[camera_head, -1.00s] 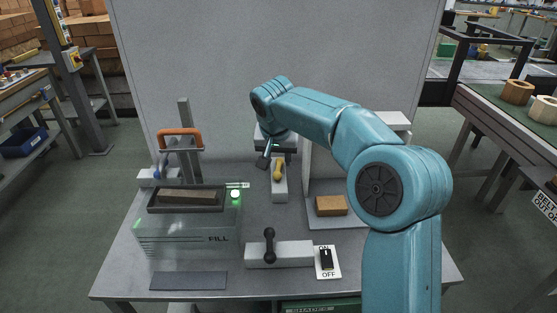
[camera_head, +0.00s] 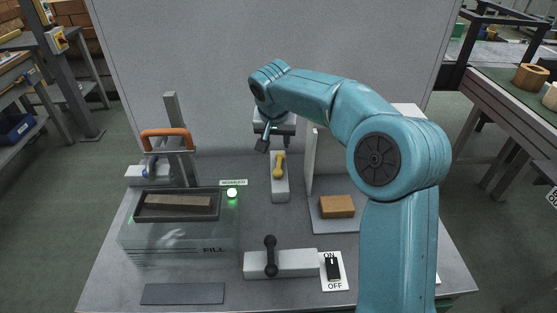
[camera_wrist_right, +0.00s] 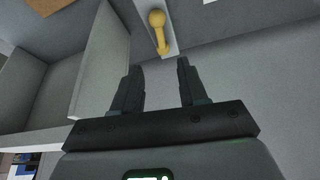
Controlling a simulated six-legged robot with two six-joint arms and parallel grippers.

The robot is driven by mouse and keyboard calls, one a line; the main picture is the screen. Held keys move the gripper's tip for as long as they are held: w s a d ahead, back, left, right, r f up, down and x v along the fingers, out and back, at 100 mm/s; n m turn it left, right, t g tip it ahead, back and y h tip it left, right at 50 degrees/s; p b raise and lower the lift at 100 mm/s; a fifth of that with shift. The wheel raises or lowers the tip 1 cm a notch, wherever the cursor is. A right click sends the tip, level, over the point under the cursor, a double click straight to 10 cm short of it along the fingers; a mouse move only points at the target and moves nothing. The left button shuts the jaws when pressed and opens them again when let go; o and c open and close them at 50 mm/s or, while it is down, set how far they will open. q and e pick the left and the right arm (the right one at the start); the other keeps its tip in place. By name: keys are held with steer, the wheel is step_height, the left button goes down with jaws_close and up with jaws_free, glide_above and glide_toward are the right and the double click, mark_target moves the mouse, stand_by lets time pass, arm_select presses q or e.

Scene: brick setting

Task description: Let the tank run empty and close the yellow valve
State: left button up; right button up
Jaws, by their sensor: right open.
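The yellow valve (camera_head: 279,165) is a yellow lever on a grey block, behind the middle of the table. It also shows in the right wrist view (camera_wrist_right: 158,30), beyond my fingertips. My right gripper (camera_head: 265,139) is open and empty, just behind and above the valve, apart from it; its two fingers show in the wrist view (camera_wrist_right: 157,65). The clear tank (camera_head: 180,243) with the FILL mark stands at the left, a brick in a dark tray (camera_head: 177,204) on top. I cannot make out a water level. My left gripper is not in view.
A black-handled valve (camera_head: 270,256) sits on a grey block at the front. Beside it is an ON/OFF switch (camera_head: 333,268). An orange-handled clamp (camera_head: 167,140) stands back left. A tan brick (camera_head: 337,206) lies right, beside an upright panel (camera_head: 311,160).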

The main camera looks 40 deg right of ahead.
mark_target(278, 164)
steer(key=x, duration=1.3)
steer(key=shift+f, duration=0.35)
steer(key=shift+w, duration=0.1)
jaws_close()
